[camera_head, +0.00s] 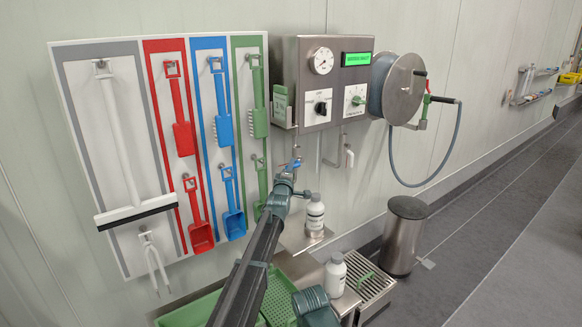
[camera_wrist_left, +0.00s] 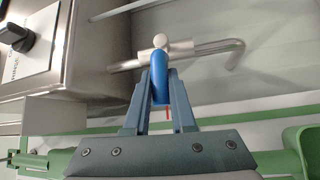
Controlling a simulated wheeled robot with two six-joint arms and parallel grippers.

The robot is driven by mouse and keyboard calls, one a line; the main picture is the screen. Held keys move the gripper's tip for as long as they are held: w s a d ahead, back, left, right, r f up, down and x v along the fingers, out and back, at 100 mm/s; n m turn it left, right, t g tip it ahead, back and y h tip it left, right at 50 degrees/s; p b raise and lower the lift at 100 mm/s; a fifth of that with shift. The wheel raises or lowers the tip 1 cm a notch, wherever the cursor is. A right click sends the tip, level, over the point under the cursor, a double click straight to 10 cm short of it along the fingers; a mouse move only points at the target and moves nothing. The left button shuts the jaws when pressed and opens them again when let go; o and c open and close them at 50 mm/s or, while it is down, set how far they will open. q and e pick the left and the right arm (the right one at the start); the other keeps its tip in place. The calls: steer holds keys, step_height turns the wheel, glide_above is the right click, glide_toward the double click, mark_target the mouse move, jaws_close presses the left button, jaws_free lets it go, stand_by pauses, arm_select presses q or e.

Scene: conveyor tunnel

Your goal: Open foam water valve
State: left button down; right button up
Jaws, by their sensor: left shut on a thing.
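The blue valve handle (camera_head: 292,164) sits on a steel pipe below the steel control box (camera_head: 318,80). In the left wrist view the blue handle (camera_wrist_left: 160,76) stands between my fingertips, below a pale round knob and the bent steel pipe (camera_wrist_left: 215,50). My left gripper (camera_head: 287,177) reaches up to the handle from below. In the wrist view my left gripper (camera_wrist_left: 160,84) is shut on the blue handle, with a finger on each side. In the head view the gripper hides the lower part of the handle.
A tool board (camera_head: 128,165) with coloured brushes and scoops hangs to the left. A hose reel (camera_head: 403,90) is on the right.

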arm_select(q)
steer(key=shift+w+d+r+m+g+y+p, duration=0.15)
steer(key=shift+r+m+g+p, duration=0.5)
steer(key=shift+p, duration=1.05)
steer(key=shift+d+r+m+g+y+p, duration=0.15)
steer(key=shift+r+m+g+p, duration=0.45)
steer(key=shift+p, duration=1.15)
steer(key=shift+w+d+r+m+g+y+p, duration=0.15)
steer(key=shift+r+m+g+p, duration=0.45)
steer(key=shift+p, duration=1.1)
steer(key=shift+d+r+m+g+y+p, duration=0.15)
steer(key=shift+m+g+y+p, duration=0.15)
steer(key=shift+g+p, duration=0.5)
steer(key=shift+t, duration=0.25)
steer(key=c, duration=0.8)
jaws_free()
steer(key=shift+o, duration=0.2)
steer(key=p+v, duration=0.4)
steer(key=v, duration=0.9)
steer(key=shift+s, duration=0.35)
